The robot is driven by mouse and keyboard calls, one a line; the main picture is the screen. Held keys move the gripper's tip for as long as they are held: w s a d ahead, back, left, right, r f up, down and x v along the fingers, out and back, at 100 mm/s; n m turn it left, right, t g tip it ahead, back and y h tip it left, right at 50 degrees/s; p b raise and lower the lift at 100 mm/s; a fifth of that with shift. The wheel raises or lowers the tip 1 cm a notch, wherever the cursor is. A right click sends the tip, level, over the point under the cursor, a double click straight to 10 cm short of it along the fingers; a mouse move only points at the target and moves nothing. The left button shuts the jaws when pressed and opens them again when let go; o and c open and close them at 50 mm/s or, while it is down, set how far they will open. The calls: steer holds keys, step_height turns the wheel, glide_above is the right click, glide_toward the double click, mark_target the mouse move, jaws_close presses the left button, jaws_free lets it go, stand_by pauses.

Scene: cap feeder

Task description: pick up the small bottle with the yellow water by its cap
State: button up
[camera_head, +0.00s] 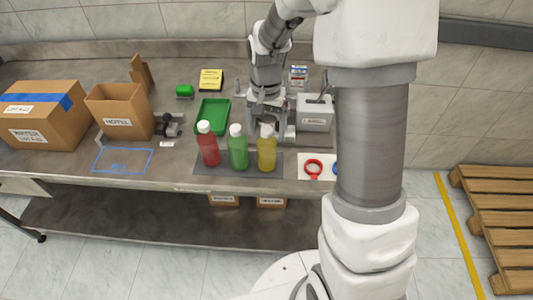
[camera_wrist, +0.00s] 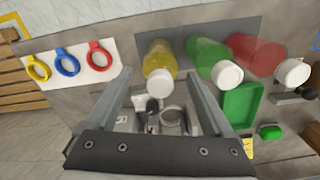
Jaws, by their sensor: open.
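The small bottle with yellow water (camera_head: 267,153) stands upright on a dark mat (camera_head: 206,181) near the table's front edge, at the right end of a row of three. Its white cap (camera_head: 266,131) faces up. In the wrist view the yellow bottle (camera_wrist: 160,58) shows with its cap (camera_wrist: 159,83) beyond the fingertips, roughly between them. My gripper (camera_wrist: 158,77) is open and empty, with its two fingers apart. In the head view my gripper (camera_head: 266,116) is just behind and above the yellow bottle. I cannot tell its exact distance from the cap.
A green-water bottle (camera_head: 238,152) and a red-water bottle (camera_head: 208,149) stand to the left. A green tray (camera_head: 212,112) lies behind them. A white box (camera_head: 315,113) stands at right, and a white sheet with coloured rings (camera_wrist: 70,61) lies beside the mat. Cardboard boxes (camera_head: 48,115) stand left.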

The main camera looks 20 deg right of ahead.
mark_target(267, 141)
steer(key=shift+w+d+f, duration=0.1)
steer(key=shift+w+f, duration=0.05)
steer(key=shift+f, duration=1.25)
steer(key=shift+w+d+f, duration=0.1)
steer(key=shift+w+f, duration=0.05)
steer(key=shift+f, duration=1.2)
steer(key=shift+c, duration=0.2)
steer(key=shift+r, duration=0.1)
jaws_close()
